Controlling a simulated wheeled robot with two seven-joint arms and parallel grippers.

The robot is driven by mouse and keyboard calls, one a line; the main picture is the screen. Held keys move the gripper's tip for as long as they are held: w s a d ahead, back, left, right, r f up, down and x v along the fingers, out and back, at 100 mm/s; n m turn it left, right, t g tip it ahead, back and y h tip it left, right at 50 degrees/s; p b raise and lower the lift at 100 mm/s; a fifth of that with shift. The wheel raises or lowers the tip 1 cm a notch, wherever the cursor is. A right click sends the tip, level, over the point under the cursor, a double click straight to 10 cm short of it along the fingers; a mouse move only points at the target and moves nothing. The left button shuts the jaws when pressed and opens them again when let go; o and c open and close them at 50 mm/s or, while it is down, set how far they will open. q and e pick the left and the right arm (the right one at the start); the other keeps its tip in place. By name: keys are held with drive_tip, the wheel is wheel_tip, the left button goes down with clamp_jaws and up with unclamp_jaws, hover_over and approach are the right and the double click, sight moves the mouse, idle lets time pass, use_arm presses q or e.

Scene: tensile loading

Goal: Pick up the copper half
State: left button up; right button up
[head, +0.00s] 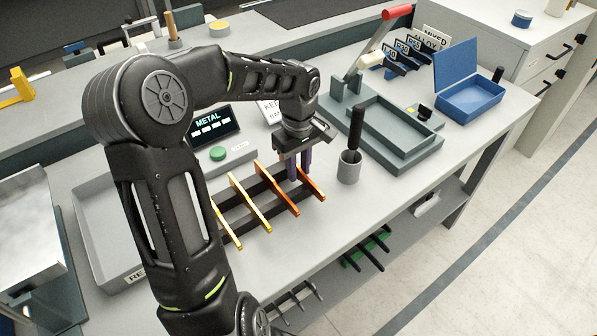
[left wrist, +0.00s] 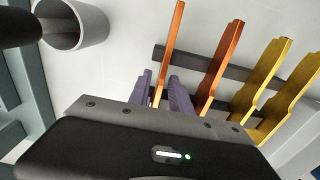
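Several dogbone-shaped metal bars stand on edge across a dark rack (head: 262,187) on the bench. The two at the left in the head view are yellow-gold, and the two at the right are copper-orange. The rightmost copper bar (head: 314,187) shows in the left wrist view as the thin leftmost bar (left wrist: 172,45). My left gripper (head: 298,172), with purple fingers, is down over this bar. In the left wrist view its fingers (left wrist: 159,92) stand on either side of the bar, with a narrow gap. The second copper bar (left wrist: 222,62) lies just outside the fingers. My right gripper is not in view.
A grey cup (head: 349,168) with a black-handled tool stands close to the right of the rack. Behind it are a grey-green tray fixture (head: 395,130) with a red-handled lever and an open blue box (head: 470,98).

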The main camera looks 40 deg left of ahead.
use_arm(q)
clamp_jaws()
idle(1.1)
